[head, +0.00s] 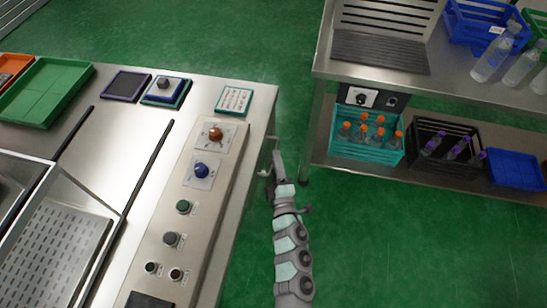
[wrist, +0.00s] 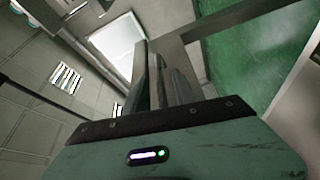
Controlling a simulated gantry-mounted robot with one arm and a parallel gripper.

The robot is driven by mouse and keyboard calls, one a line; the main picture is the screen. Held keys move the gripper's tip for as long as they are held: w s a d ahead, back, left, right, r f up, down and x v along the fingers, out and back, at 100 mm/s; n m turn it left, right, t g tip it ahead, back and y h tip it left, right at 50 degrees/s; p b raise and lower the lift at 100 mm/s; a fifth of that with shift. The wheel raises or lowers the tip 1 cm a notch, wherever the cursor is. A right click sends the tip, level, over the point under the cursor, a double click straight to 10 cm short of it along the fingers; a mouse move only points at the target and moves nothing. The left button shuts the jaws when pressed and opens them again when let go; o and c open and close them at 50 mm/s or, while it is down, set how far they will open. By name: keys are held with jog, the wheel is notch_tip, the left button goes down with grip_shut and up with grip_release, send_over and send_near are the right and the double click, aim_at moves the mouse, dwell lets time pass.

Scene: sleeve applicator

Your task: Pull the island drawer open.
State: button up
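The steel island (head: 205,95) fills the left of the head view. A thin metal handle (head: 263,173) juts from its right side, low down, and I take it as the drawer's handle. The drawer front is hidden below the top's edge. My gripper (head: 277,160) is beside this side, very near the handle; I cannot tell if they touch. In the wrist view, the fingers (wrist: 160,75) point away from me with little space visible between them. A pale panel (wrist: 118,45) lies just left of the fingertips. Whether anything is between the fingers is unclear.
Knobs and buttons (head: 201,171) line the island's right edge. A steel bench (head: 320,62) stands to the right, with a teal crate (head: 345,150) of orange-capped bottles and a black crate (head: 425,165) on its lower shelf. Green floor (head: 390,250) is clear right of my arm.

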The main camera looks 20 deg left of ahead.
jog(key=shift+x, duration=1.1)
jog(key=shift+c, duration=0.5)
grip_shut()
